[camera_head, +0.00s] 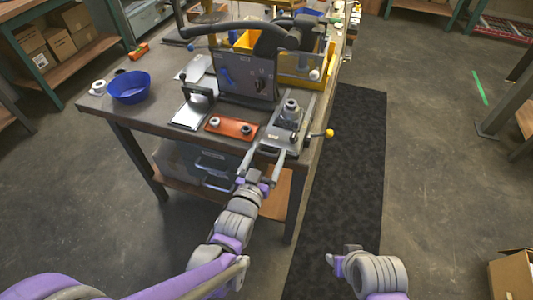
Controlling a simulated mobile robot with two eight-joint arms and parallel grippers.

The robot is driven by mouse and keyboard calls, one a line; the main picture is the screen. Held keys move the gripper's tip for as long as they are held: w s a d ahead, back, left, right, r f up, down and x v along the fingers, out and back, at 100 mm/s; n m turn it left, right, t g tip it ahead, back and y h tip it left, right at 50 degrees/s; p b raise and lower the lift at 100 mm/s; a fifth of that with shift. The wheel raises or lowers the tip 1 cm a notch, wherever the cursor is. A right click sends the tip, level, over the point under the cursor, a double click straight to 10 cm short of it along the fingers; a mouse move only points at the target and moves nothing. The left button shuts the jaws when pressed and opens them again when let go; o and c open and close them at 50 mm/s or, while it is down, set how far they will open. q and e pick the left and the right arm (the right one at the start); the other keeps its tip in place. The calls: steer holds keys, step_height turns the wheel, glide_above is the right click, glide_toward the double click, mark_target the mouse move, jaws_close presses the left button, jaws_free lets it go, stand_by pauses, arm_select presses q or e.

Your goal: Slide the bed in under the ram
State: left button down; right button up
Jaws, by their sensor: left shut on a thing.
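A press with a grey front panel (246,72) and a dark upper body stands on the workbench. I cannot make out its ram clearly. The grey bed (270,141) sticks out in front of the press at the bench's front right corner, on two rails. A grey round part (291,110) stands upright on the bed. My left gripper (256,181) is shut on the front end of the bed, just past the bench edge. My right gripper (341,255) is open and empty, low over the floor to the right, apart from the bench.
A red-brown plate (231,128) with two small round parts lies left of the bed. A blue bowl (129,87) stands at the bench's left end. A yellow-knobbed lever (329,133) sticks out right of the bed. A dark mat (345,170) covers the floor on the right.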

mark_target(278, 124)
arm_select(q)
steer(key=x, duration=1.2)
steer(key=shift+w+a, duration=0.1)
steer(key=shift+w, duration=0.2)
jaws_free()
steer(key=shift+w, duration=0.15)
steer(key=v, duration=1.1)
